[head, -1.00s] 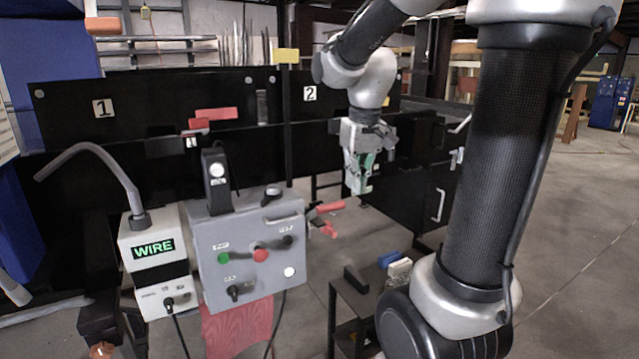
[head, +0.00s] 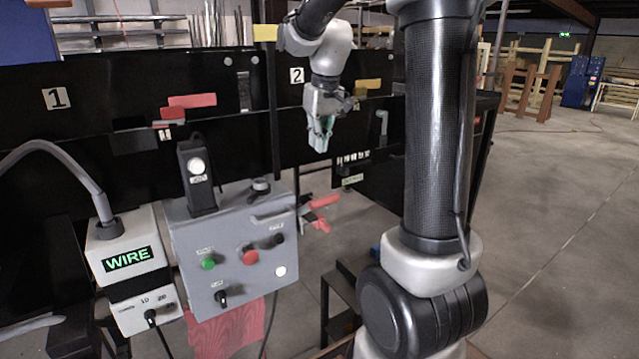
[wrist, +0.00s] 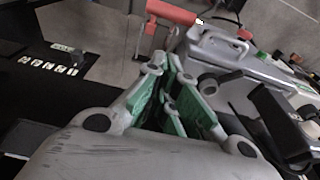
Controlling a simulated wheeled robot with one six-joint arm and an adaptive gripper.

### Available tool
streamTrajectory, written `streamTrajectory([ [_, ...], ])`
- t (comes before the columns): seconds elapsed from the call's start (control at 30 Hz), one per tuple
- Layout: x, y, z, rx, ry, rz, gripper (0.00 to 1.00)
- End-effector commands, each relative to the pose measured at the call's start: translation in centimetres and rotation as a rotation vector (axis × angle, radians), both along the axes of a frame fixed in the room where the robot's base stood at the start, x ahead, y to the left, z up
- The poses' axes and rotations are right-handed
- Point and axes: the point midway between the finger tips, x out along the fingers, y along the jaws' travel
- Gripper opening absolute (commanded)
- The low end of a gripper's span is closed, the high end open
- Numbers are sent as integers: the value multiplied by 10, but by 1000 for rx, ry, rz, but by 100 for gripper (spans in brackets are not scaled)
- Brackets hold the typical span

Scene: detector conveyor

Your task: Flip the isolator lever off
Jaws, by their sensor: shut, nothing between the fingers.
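A red lever-like handle (head: 322,201) sticks out from the right side of the grey control box (head: 262,290). A second red piece (head: 320,225) shows just below it. I cannot tell for certain which part is the isolator lever. My gripper (head: 319,148) has pale green pads and points down, above the red handle in the picture and apart from it. The gripper is shut and empty. In the wrist view, the fingers (wrist: 170,72) point towards the box top, and a red bar (wrist: 170,12) lies beyond them, not touched.
The box carries a green button (head: 208,263), a red button (head: 250,258) and black knobs. A white WIRE unit (head: 148,318) with a bent grey pipe stands at left. Black panels (head: 100,75) stand behind. A low black stand (head: 341,295) is at right; open floor lies further right.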

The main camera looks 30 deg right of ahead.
Motion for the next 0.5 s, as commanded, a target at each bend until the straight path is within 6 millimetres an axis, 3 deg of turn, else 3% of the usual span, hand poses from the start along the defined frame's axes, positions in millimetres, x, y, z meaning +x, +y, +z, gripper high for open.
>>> streamTrajectory([
  [0.4, 16, 1, -85, 1, 5, 0, 0],
  [0.5, 7, 0, -98, 1, 2, 0, 0],
])
